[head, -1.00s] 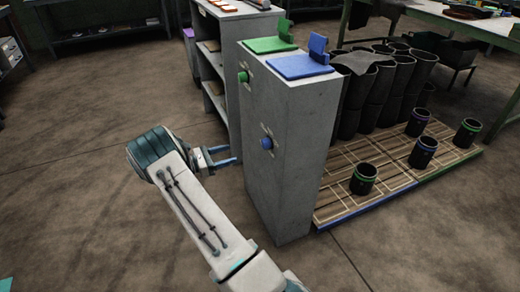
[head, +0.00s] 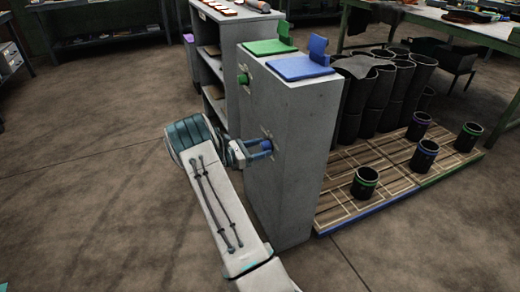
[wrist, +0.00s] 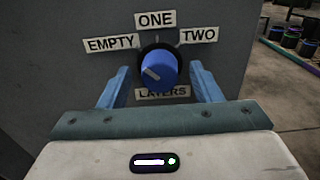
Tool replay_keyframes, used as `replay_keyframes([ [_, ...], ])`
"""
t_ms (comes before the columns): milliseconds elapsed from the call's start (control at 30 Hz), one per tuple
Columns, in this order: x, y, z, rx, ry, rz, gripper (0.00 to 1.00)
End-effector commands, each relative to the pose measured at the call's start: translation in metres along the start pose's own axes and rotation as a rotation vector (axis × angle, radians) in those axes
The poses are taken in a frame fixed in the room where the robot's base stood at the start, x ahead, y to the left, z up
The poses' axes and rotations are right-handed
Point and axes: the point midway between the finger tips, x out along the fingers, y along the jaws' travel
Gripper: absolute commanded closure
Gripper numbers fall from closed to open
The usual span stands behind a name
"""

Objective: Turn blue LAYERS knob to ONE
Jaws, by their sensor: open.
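The blue LAYERS knob (wrist: 162,66) sits on the grey cabinet face (wrist: 70,75). Its labels are EMPTY (wrist: 110,44) at upper left, ONE (wrist: 155,19) at the top and TWO (wrist: 199,36) at upper right. The LAYERS label (wrist: 163,93) is below it. The knob's pale mark lies left of its centre and seems to point up-left, toward EMPTY. My gripper (wrist: 160,70) is open, with one blue finger on each side of the knob. Gaps show between fingers and knob in the wrist view. In the head view my gripper (head: 262,149) is at the cabinet's left face and partly hides the knob.
A green knob (head: 243,79) is higher on the same face. Green (head: 270,47) and blue (head: 300,67) plates top the cabinet (head: 290,150). Black sleeves stand on a wooden pallet (head: 340,208) to the right. A shelf unit (head: 232,30) is behind. Floor at left is clear.

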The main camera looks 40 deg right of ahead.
Motion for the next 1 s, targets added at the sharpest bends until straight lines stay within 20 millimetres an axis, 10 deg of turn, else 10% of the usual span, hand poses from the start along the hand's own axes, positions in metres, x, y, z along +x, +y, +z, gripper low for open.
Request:
replay_keyframes([
  [133,0.0,-0.0001,0.0001,0.0,0.0,0.0,0.45],
  [300,0.0,-0.0001,-0.0001,0.0,0.0,-0.001,0.86],
  [1000,-0.0009,-0.0001,-0.0023,0.275,-0.001,0.0,0.86],
])
